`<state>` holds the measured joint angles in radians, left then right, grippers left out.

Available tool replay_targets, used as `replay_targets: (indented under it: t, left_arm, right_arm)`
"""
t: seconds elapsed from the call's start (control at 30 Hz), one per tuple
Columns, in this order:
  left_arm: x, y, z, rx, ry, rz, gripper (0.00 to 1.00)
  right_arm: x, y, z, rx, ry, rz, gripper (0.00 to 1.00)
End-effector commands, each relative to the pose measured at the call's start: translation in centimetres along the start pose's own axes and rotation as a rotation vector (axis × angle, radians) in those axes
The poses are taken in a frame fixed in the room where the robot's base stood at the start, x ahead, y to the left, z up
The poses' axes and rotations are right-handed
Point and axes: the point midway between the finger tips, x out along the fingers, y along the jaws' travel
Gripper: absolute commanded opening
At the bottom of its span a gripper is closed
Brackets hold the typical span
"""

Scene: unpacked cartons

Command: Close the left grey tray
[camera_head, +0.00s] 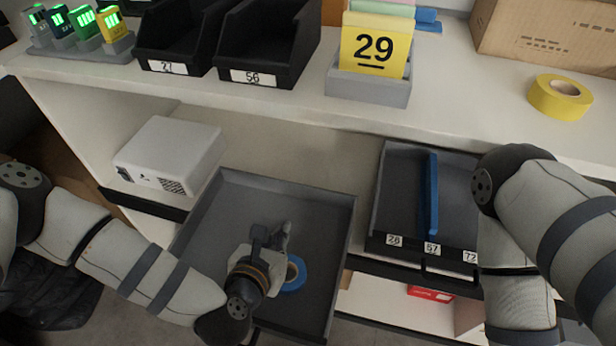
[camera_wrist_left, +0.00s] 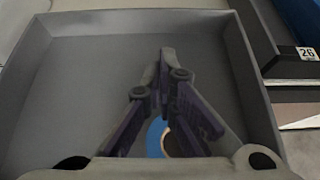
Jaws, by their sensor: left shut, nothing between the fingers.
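The left grey tray (camera_head: 325,204) is pulled out from under the white counter, its floor open to view. It also fills most of the left wrist view (camera_wrist_left: 90,60). A roll of blue tape (camera_head: 296,274) lies in it, partly hidden by my left gripper; in the wrist view the tape (camera_wrist_left: 154,138) shows behind the fingers. My left gripper (camera_head: 282,232) is over the tray's inside, its fingers shut and empty, pointing toward the back of the tray. I cannot tell whether it touches the tray. My right arm shows at the right, but its gripper is out of view.
A second grey tray (camera_head: 395,200) with a blue divider and number labels is to the right. A white projector (camera_head: 170,155) sits on the shelf to the left.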

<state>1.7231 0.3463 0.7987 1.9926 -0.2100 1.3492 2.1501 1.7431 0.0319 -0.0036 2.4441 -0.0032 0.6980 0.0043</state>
Motion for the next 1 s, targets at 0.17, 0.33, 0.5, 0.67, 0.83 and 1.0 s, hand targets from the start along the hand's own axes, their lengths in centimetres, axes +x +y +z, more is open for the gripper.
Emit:
replay_targets:
  t: [0.17, 0.33, 0.5, 0.67, 0.83, 1.0]
  left_arm:
    - [1.1, -0.1, -0.2, 0.002, 0.001, 0.0, 0.0]
    - [4.6, 0.0, -0.3, 0.003, 0.001, 0.001, 0.0]
    - [8.4, -0.1, -0.4, 0.002, 0.002, -0.001, 0.0]
    - [11.3, 0.0, 0.6, 0.003, -0.002, 0.0, 0.0]
    - [13.0, 0.0, 1.6, 0.002, 0.0, 0.0, 0.0]
    - [13.5, 0.0, 1.9, 0.001, 0.001, 0.0, 0.0]
  right_arm:
    - [0.3, 0.0, 0.1, 0.0, -0.007, 0.0, 0.4]
    - [1.0, 0.0, 0.3, -0.001, -0.022, 0.001, 0.4]
    - [1.8, 0.0, 0.5, -0.001, -0.036, 0.001, 0.4]
    - [2.1, 0.0, 0.6, -0.002, -0.043, 0.002, 0.4]
    - [2.2, 0.0, 0.6, -0.002, -0.044, 0.002, 0.4]
    - [2.2, 0.0, 0.6, -0.002, -0.044, 0.002, 0.4]
